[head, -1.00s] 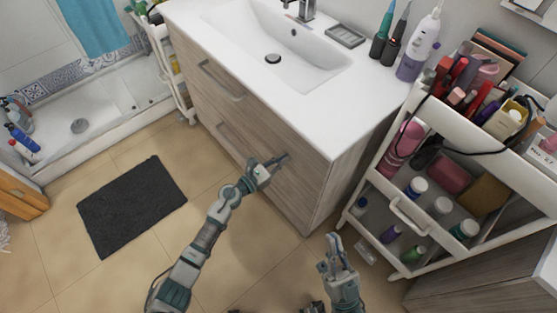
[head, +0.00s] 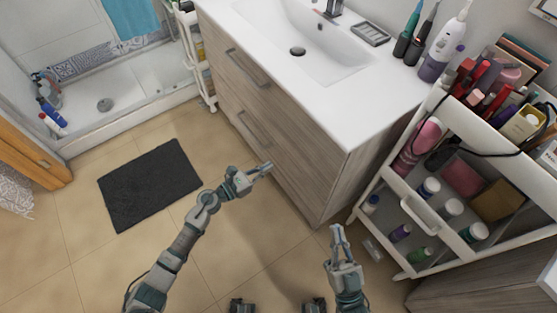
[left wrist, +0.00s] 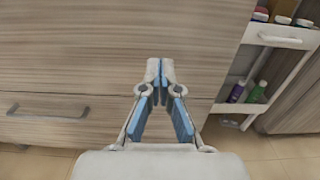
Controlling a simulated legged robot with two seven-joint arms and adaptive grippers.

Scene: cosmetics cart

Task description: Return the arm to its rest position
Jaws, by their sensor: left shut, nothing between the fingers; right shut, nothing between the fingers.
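My left gripper (head: 262,170) is extended forward over the floor, just in front of the wooden vanity's drawer front (head: 270,130) in the head view. In the left wrist view the left gripper (left wrist: 160,66) has its fingertips together with nothing between them, facing the drawer fronts (left wrist: 80,60). I cannot tell whether it touches them. My right gripper (head: 337,232) points up at the lower middle of the head view, shut and empty, left of the cosmetics cart (head: 425,215).
The white cart holds makeup and bottles on its tiers. The vanity has drawer handles (head: 247,68) and a white sink top (head: 390,85). A dark mat (head: 150,185) lies on the tiled floor at left. Floor around the mat and between my arms is clear.

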